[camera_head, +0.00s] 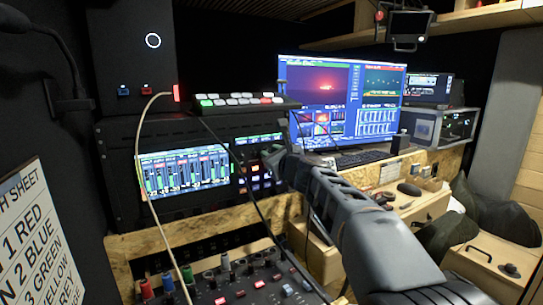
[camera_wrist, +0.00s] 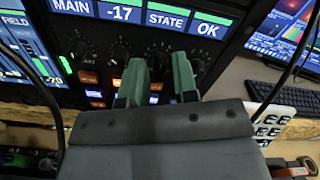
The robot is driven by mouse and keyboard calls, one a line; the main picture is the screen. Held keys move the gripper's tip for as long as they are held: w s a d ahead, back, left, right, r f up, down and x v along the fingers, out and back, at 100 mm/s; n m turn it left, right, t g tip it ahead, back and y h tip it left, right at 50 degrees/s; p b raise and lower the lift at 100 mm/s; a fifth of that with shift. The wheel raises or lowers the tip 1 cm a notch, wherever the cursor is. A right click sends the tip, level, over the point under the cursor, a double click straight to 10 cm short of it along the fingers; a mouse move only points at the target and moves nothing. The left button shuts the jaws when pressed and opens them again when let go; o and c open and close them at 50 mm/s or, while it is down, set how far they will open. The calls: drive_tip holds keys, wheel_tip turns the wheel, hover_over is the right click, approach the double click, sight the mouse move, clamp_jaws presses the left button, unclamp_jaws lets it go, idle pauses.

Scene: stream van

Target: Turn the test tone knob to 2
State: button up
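In the wrist view, my gripper (camera_wrist: 159,72) reaches toward a dark control panel (camera_wrist: 104,38) with its two green fingers apart. The gap between them shows dark panel and part of a dial, with nothing visibly held. Dark knobs stand at the left (camera_wrist: 82,50) and right (camera_wrist: 197,66) of the fingers. Small labels are too blurred to read, so I cannot tell which knob is the test tone knob. Above them, a display strip (camera_wrist: 168,18) reads MAIN, -17, STATE, OK. In the head view, my arm covers part of the rack unit (camera_head: 122,168), and the fingertips are hard to make out.
Lit orange and white buttons (camera_wrist: 95,93) sit below the knobs. Black cables hang on both sides of my gripper. In the head view, a button switcher (camera_head: 240,101) sits on the rack, a mixer with colored plugs (camera_head: 235,285) lies below, and monitors (camera_head: 325,85) stand behind.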

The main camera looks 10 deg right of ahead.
clamp_jaws()
drive_tip(key=shift+f+n+b, duration=0.15)
drive_tip(key=shift+n+b, duration=0.2)
drive_tip(key=shift+n, duration=0.05)
drive_tip(key=n+b, duration=1.1)
drive_tip(key=n, duration=0.5)
drive_tip(key=shift+n, duration=0.7)
idle(0.3)
